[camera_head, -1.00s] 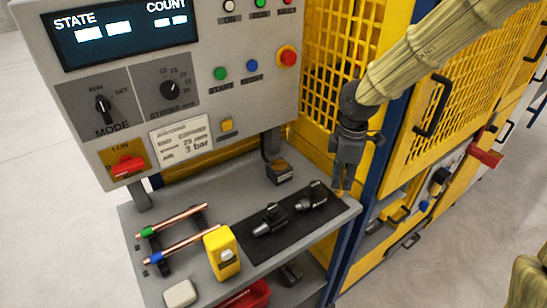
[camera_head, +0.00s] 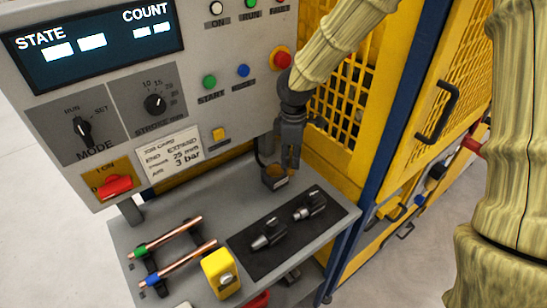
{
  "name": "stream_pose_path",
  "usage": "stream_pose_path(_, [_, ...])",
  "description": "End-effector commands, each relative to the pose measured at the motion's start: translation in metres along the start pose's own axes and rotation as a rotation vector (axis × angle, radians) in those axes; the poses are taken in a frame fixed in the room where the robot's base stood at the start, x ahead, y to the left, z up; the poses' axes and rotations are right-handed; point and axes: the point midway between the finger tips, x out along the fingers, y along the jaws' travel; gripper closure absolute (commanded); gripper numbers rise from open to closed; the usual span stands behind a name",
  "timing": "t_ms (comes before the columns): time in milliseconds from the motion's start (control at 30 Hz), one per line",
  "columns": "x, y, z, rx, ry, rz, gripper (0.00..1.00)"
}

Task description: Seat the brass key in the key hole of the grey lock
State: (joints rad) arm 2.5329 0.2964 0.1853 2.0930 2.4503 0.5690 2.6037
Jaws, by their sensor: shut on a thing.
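My gripper (camera_head: 291,163) points down over the back of the grey bench, with its fingers close together. It is shut on the brass key, which is too small and too covered by the fingers to make out clearly. A small dark grey block with a brass-coloured top (camera_head: 274,183), which looks like the grey lock, stands on the bench just below and left of the fingertips. Its key hole cannot be made out. I cannot tell whether the key touches the block.
A black mat (camera_head: 262,250) with two dark fittings lies in front. Two copper tubes (camera_head: 178,238) rest on supports at the left, beside a yellow box (camera_head: 220,273). The control panel (camera_head: 150,70) rises behind, and yellow mesh guarding (camera_head: 350,100) stands close to my arm's right.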

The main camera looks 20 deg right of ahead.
Motion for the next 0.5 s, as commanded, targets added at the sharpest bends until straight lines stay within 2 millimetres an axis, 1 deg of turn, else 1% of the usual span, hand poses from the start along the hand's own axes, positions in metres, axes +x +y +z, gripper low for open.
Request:
stream_pose_path(33, [-0.003,0.003,-0.009,-0.001,-0.002,0.000,1.00])
stream_pose_path(100, [-0.001,0.006,-0.023,-0.001,-0.002,-0.001,1.00])
stream_pose_path(200, [0.001,0.010,-0.037,-0.002,-0.001,0.000,1.00])
stream_pose_path(333, [0.003,0.013,-0.049,-0.002,-0.001,0.001,1.00])
stream_pose_path(500, [0.006,0.013,-0.052,-0.001,-0.001,-0.001,1.00])
